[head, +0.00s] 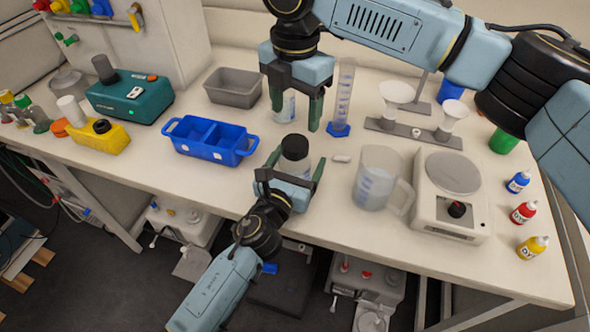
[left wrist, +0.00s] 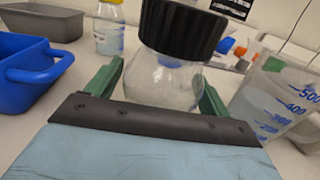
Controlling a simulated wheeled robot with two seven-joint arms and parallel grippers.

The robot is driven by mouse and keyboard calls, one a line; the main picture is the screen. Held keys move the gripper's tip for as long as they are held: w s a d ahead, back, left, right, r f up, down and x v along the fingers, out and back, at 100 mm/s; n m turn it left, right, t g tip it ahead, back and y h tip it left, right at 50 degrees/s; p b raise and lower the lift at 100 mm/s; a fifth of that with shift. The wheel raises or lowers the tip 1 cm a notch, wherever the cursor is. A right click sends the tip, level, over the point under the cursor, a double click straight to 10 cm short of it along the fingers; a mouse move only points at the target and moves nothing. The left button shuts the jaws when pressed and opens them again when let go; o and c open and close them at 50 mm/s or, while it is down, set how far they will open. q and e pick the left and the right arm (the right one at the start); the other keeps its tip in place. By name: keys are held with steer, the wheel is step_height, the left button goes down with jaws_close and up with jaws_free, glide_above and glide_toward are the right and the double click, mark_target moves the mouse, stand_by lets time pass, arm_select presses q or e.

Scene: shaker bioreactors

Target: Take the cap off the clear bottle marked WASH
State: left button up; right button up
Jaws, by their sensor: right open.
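A clear bottle (head: 294,162) with a black cap (head: 295,146) stands upright near the bench's front edge; no WASH marking is legible. In the left wrist view the bottle (left wrist: 165,82) and its ribbed black cap (left wrist: 182,28) fill the middle. My left gripper (head: 300,156) is open, its green fingers on either side of the bottle below the cap. My right gripper (head: 296,110) is open and points down behind it. A second bottle (head: 283,106) with bluish liquid shows partly between the right fingers; its top is hidden. It also shows in the left wrist view (left wrist: 108,36).
A blue divided tray (head: 212,153) and a grey bin (head: 234,100) stand to the left. A measuring jug (head: 376,181) and a scale (head: 449,225) stand to the right, a graduated cylinder (head: 343,92) behind. A small white piece (head: 341,158) lies beside the capped bottle.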

mark_target(295, 142)
arm_select(q)
steer(key=c, duration=1.7)
jaws_close()
arm_select(e)
steer(key=m, duration=0.5)
steer(key=shift+m, duration=0.3)
steer(key=m, duration=0.3)
steer(key=shift+m, duration=0.3)
steer(key=m, duration=0.3)
steer(key=shift+m, duration=0.4)
steer(key=m, duration=0.5)
steer(key=shift+m, duration=0.3)
steer(key=m, duration=2.1)
steer(key=shift+f+m, duration=0.3)
steer(key=shift+m, duration=0.1)
step_height(295, 142, down, 7)
steer(key=shift+f, duration=0.2)
steer(key=shift+c, duration=0.4)
